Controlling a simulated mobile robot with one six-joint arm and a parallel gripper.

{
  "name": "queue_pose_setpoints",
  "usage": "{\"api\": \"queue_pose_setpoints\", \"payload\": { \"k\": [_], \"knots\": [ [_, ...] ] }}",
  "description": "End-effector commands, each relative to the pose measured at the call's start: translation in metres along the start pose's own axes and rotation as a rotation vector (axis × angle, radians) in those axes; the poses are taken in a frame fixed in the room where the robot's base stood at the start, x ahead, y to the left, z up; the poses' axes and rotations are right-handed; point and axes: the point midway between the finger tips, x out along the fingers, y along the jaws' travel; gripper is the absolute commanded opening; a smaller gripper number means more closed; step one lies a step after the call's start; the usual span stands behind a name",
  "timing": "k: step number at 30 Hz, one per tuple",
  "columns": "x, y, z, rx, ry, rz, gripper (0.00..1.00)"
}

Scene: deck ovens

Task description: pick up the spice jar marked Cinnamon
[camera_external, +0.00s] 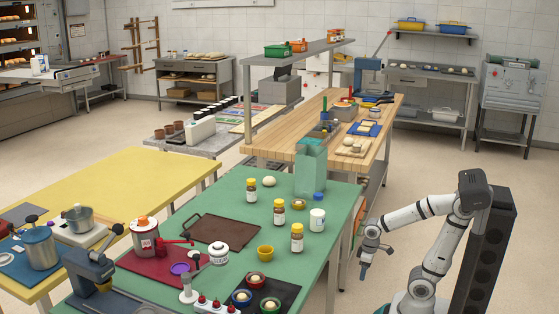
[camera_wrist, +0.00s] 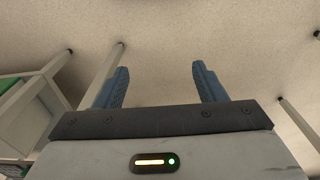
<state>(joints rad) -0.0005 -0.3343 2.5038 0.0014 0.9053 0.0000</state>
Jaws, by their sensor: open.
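Several small brown jars with yellow lids and white labels stand upright on the green table (camera_external: 228,189): a back-left jar (camera_external: 251,190), a middle jar (camera_external: 279,212) and a front jar (camera_external: 297,237). Their labels are too small to read, so I cannot tell which is Cinnamon. My gripper (camera_external: 363,268) hangs to the right of the green table, pointing down, apart from all jars. In the wrist view my gripper (camera_wrist: 161,88) has its blue fingers wide apart with only floor beyond them.
A white jar with a blue lid (camera_external: 317,219) and a tall green translucent container (camera_external: 311,170) stand near the jars. The table's right edge lies between my gripper and the jars.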

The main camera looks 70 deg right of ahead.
Motion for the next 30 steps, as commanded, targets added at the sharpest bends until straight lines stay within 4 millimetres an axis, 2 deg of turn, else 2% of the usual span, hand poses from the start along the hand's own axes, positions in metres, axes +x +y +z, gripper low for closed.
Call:
{"api": "queue_pose_setpoints", "payload": {
  "k": [2,5,12,23,26,30],
  "knots": [
    [-0.007,0.0,-0.002,-0.001,-0.002,-0.001,0.64],
    [-0.032,-0.002,-0.008,-0.004,-0.012,-0.002,0.64],
    [-0.132,-0.008,-0.034,-0.018,-0.069,-0.012,0.64],
    [-0.267,-0.019,-0.075,-0.034,-0.144,-0.02,0.64],
    [-0.295,-0.021,-0.105,-0.006,-0.123,-0.005,0.64],
    [-0.323,-0.027,-0.171,0.081,-0.039,0.029,0.64]
  ]
}}
